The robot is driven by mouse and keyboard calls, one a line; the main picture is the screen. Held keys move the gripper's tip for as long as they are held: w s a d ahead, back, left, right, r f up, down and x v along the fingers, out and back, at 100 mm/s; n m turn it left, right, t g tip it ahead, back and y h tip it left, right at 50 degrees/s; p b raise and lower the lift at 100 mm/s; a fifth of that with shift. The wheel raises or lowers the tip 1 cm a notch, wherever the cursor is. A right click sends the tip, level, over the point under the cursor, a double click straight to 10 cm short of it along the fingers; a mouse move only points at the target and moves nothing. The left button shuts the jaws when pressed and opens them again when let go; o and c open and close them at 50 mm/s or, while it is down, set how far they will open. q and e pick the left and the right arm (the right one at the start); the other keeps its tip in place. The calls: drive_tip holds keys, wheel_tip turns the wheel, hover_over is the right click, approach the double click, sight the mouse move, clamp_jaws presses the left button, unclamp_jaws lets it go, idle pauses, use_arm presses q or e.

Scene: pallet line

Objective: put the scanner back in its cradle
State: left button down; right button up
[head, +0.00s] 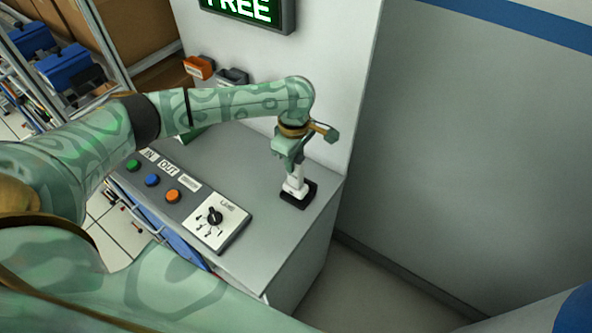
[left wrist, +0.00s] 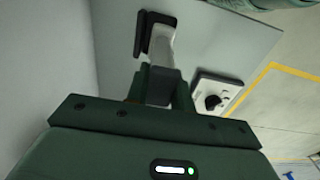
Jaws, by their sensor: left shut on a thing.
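The scanner (head: 296,186) is a white and grey handheld device at the right end of the grey counter. It stands roughly upright over the black cradle (head: 299,199). My left gripper (head: 290,165) is shut on its upper part from above. My right gripper is not in view.
The counter (head: 262,240) holds a panel with green, blue and orange buttons (head: 152,180) and a dial box (head: 215,221). Orange (head: 199,67) and dark (head: 232,77) holders are on the wall behind, below a green FREE sign (head: 250,10). The counter's right edge is close to the cradle.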

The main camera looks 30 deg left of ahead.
use_arm(q)
drive_tip(key=f, duration=0.1)
drive_tip(key=f+b, duration=0.1)
drive_tip(key=f, duration=0.1)
drive_tip(key=shift+w+d+f+b, duration=0.2)
drive_tip(key=shift+w+f+b, duration=0.05)
drive_tip(key=shift+f+b, duration=0.1)
drive_tip(key=c, duration=1.2)
unclamp_jaws()
drive_tip(key=shift+r, duration=0.15)
wheel_tip(320, 180, up, 12)
drive_tip(key=p, duration=0.4)
